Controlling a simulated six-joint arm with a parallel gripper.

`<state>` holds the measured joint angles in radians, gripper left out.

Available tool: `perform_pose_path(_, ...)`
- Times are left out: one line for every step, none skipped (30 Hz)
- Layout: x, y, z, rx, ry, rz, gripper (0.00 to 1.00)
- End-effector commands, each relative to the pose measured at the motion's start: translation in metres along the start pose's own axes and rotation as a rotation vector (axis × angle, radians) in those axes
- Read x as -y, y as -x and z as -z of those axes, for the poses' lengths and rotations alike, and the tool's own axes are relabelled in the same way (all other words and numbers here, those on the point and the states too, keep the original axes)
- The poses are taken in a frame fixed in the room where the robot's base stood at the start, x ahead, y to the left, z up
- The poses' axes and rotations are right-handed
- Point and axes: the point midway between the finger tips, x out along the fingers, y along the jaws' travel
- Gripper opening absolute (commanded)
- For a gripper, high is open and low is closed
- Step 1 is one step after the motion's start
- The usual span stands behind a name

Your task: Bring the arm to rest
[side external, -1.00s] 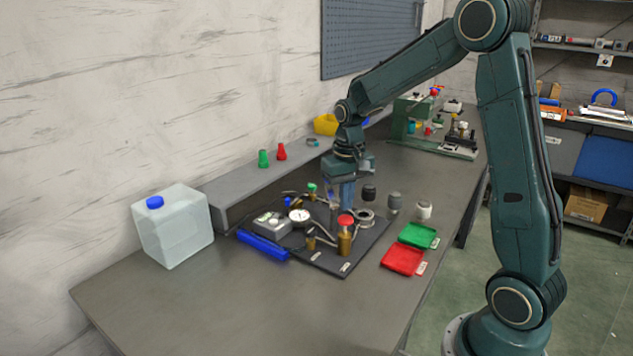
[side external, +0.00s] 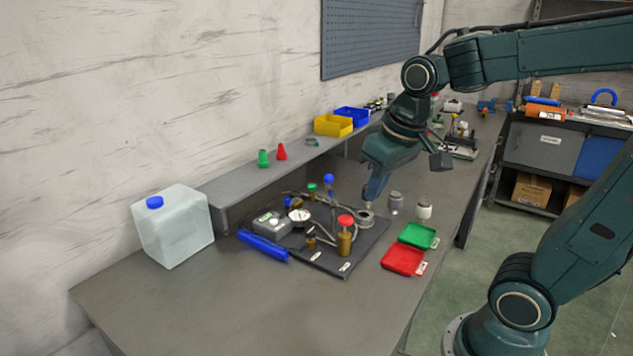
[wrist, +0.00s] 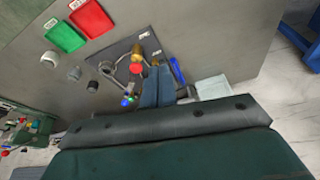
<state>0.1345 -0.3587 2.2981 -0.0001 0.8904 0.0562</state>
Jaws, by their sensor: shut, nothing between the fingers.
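My gripper (side external: 374,187) is above the back right part of the black board (side external: 365,250) on the workbench. Its blue fingers are shut and nothing is held. In the wrist view the closed fingers (wrist: 158,72) point over the board, with the red-topped brass piece just beyond their tips. In the side view the fingertips overlap the area near a round metal ring (side external: 366,219); I cannot tell the exact height.
A red-topped brass piece (side external: 345,238), a gauge (side external: 299,215) and a blue-topped piece (side external: 329,183) stand at the board. Red (side external: 403,260) and green (side external: 418,236) trays lie right. A water jug (side external: 172,228) stands left. The bench front is clear.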

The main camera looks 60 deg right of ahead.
Motion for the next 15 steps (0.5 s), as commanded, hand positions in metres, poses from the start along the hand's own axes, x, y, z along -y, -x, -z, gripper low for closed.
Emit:
perform_pose_path(0.003,0.006,-0.008,-0.021,0.019,0.006,0.0)
perform_pose_path(0.005,0.009,-0.013,-0.031,0.03,0.009,0.0)
perform_pose_path(0.007,0.012,-0.019,-0.045,0.044,0.013,0.0)
perform_pose_path(0.008,0.015,-0.023,-0.055,0.054,0.016,0.0)
perform_pose_path(0.01,0.017,-0.028,-0.066,0.064,0.019,0.0)
perform_pose_path(0.011,0.02,-0.034,-0.079,0.078,0.024,0.0)
perform_pose_path(0.013,0.022,-0.039,-0.089,0.089,0.027,0.0)
perform_pose_path(0.013,0.024,-0.043,-0.1,0.099,0.03,0.0)
perform_pose_path(0.015,0.026,-0.049,-0.112,0.112,0.035,0.0)
perform_pose_path(0.016,0.027,-0.053,-0.121,0.122,0.038,0.0)
perform_pose_path(0.016,0.028,-0.057,-0.13,0.13,0.041,0.0)
perform_pose_path(0.017,0.03,-0.062,-0.14,0.14,0.044,0.0)
perform_pose_path(0.018,0.03,-0.065,-0.147,0.147,0.047,0.0)
perform_pose_path(0.018,0.031,-0.068,-0.154,0.154,0.049,0.0)
perform_pose_path(0.019,0.032,-0.072,-0.16,0.161,0.051,0.0)
